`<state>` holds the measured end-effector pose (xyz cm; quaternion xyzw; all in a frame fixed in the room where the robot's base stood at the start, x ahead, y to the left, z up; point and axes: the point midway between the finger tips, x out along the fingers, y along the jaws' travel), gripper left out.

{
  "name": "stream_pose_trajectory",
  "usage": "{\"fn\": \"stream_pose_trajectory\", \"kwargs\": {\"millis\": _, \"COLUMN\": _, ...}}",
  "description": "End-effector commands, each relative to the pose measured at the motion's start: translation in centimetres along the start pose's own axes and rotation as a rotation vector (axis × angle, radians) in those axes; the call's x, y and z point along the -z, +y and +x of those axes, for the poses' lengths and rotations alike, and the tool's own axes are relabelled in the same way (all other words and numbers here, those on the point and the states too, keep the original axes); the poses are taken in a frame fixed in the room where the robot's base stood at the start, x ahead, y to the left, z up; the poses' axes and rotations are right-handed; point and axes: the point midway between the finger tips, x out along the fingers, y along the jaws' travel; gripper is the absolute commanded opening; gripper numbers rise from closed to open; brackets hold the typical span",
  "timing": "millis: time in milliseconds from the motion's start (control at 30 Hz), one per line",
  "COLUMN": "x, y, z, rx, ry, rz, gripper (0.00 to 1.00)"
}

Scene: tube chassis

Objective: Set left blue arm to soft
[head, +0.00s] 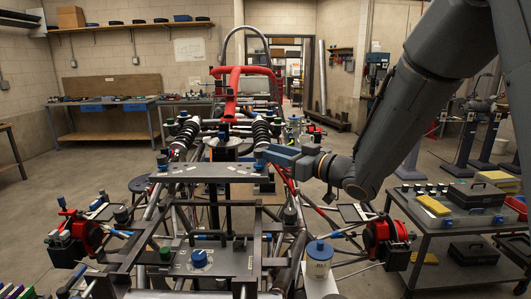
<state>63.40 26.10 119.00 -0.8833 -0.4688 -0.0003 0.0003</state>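The tube chassis (190,215) stands in the middle of the head view, with a black crossplate (213,170) over it. A thin blue arm-like part (121,234) shows by the left red hub (84,232), and a similar one (337,233) by the right hub (377,236). I cannot tell which is the task's left blue arm, nor read any soft marking. My gripper (270,156) reaches in from the right, by the plate's right end. Its fingertips are too small to tell open from shut; contact is unclear.
Coil springs and the red hoop (242,85) rise behind the crossplate. A grey cart (425,245) with cases stands right.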

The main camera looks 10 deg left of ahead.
Motion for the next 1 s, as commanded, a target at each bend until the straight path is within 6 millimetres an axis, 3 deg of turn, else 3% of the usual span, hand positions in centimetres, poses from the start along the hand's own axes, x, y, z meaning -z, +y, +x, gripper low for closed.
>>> {"fn": "stream_pose_trajectory", "kwargs": {"millis": 100, "x": -0.1, "y": 0.2, "z": -2.1, "rx": -0.004, "ry": 0.000, "rz": -0.001, "gripper": 0.36}}
{"fn": "stream_pose_trajectory", "kwargs": {"millis": 300, "x": 0.0, "y": 0.1, "z": -4.5, "rx": -0.002, "ry": 0.001, "rz": -0.002, "gripper": 0.36}}
{"fn": "stream_pose_trajectory", "kwargs": {"millis": 767, "x": -0.1, "y": 0.2, "z": -5.1, "rx": -0.011, "ry": -0.006, "rz": -0.002, "gripper": 0.36}}
{"fn": "stream_pose_trajectory", "kwargs": {"millis": 867, "x": -1.0, "y": 1.4, "z": -5.5, "rx": -0.073, "ry": -0.047, "rz": -0.004, "gripper": 0.36}}
{"fn": "stream_pose_trajectory", "kwargs": {"millis": 1000, "x": -4.3, "y": 5.1, "z": -7.8, "rx": -0.271, "ry": -0.195, "rz": 0.002, "gripper": 0.36}}
